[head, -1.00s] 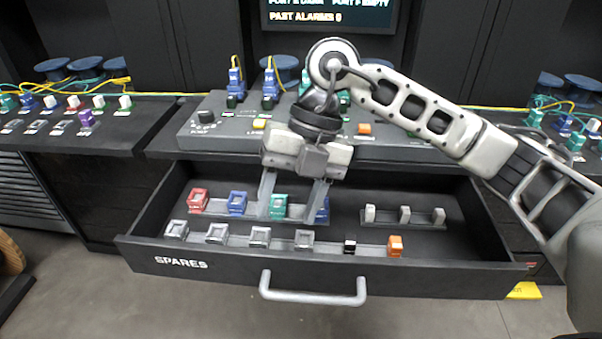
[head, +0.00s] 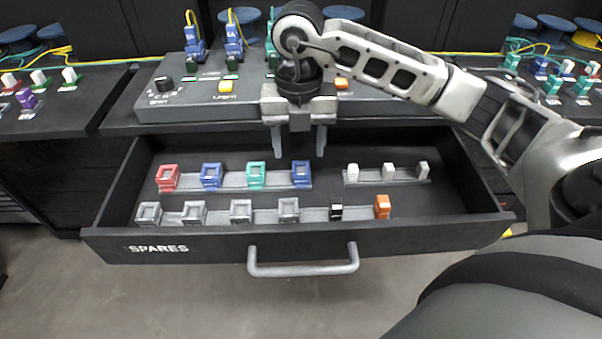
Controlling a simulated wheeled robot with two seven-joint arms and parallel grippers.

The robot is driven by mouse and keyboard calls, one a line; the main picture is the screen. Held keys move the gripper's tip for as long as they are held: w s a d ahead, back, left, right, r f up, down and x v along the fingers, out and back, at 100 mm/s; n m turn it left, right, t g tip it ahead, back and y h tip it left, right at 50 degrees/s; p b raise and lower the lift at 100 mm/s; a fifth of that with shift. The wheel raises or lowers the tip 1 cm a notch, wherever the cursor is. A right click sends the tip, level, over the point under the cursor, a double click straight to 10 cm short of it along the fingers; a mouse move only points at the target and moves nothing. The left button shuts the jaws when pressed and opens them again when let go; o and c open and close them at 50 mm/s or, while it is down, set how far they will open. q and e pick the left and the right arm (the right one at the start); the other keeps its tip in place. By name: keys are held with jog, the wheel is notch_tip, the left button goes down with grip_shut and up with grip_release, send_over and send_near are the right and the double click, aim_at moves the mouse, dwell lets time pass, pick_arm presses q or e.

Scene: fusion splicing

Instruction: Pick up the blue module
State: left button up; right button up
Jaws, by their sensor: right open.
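Two blue modules sit in the back row of the open drawer. One blue module (head: 211,176) is between the red and teal ones; the other blue module (head: 301,174) is at the row's right end. My right gripper (head: 299,154) is open and empty, pointing down. Its fingertips appear just above and behind the right-end blue module in the picture, one to each side. It does not visibly touch the module; the exact height gap is hard to tell. My left gripper is not in view.
The drawer (head: 215,249) also holds a red module (head: 167,178), a teal module (head: 256,174), several grey modules, a black piece (head: 336,212), an orange module (head: 382,206) and white pieces on the right. A grey console (head: 190,104) with plugged blue modules stands behind.

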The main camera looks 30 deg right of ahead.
aim_at(301, 171)
jog(key=f, duration=0.5)
jog(key=shift+d, duration=0.25)
jog(key=c, duration=0.9)
jog(key=shift+r, duration=0.1)
